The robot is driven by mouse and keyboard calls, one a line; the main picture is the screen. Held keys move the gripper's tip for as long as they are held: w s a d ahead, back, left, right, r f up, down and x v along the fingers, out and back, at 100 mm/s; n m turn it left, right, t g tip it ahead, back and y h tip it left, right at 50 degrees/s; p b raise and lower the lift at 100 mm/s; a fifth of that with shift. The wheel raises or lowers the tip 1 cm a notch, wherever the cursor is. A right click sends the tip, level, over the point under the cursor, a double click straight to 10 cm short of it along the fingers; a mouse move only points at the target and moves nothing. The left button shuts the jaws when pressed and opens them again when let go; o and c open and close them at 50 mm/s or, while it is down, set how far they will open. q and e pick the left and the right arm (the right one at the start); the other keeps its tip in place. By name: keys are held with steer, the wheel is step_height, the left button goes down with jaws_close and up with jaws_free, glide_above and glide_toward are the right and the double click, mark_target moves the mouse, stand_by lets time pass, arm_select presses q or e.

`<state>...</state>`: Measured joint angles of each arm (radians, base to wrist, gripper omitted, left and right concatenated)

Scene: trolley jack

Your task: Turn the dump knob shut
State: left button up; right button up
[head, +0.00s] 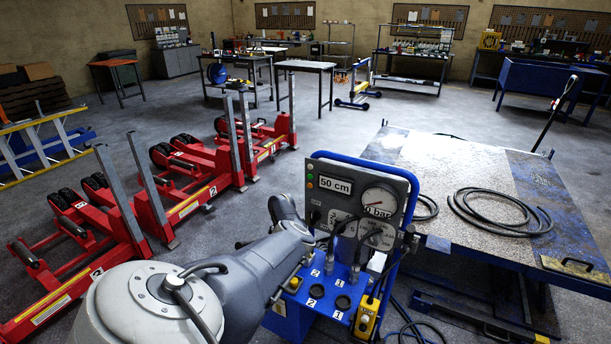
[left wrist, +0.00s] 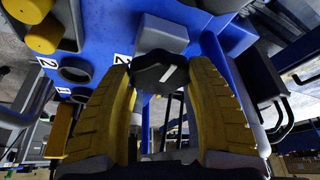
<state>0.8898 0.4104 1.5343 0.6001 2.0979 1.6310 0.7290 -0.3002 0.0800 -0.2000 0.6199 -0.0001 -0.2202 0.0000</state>
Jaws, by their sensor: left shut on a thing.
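In the left wrist view the dump knob (left wrist: 158,78) is a black, lobed knob with a white pointer line, which lies slanted in the picture. My left gripper (left wrist: 164,66) has its yellow ribbed fingers on either side of the knob and is shut on it. The knob sits at the blue console (left wrist: 105,20). In the head view my left arm reaches from the bottom left to the blue console (head: 285,322) and covers the knob and the fingers. The grey panel (head: 336,188) above shows "50 cm" and a gauge (head: 379,201) reading 0 bar. My right gripper is not in view.
Red lifting columns (head: 215,165) stand at the left. A blue platform (head: 450,165) with coiled black hoses (head: 500,212) is at the right. A yellow control box (head: 367,317) hangs at the console's right side. Open floor lies behind.

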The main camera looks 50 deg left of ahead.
arm_select(q)
steer(key=shift+m, duration=0.7)
steer(key=shift+d, duration=0.1)
steer(key=shift+c, duration=0.2)
steer(key=o, duration=1)
steer(key=shift+w, duration=0.1)
steer(key=shift+c, duration=0.2)
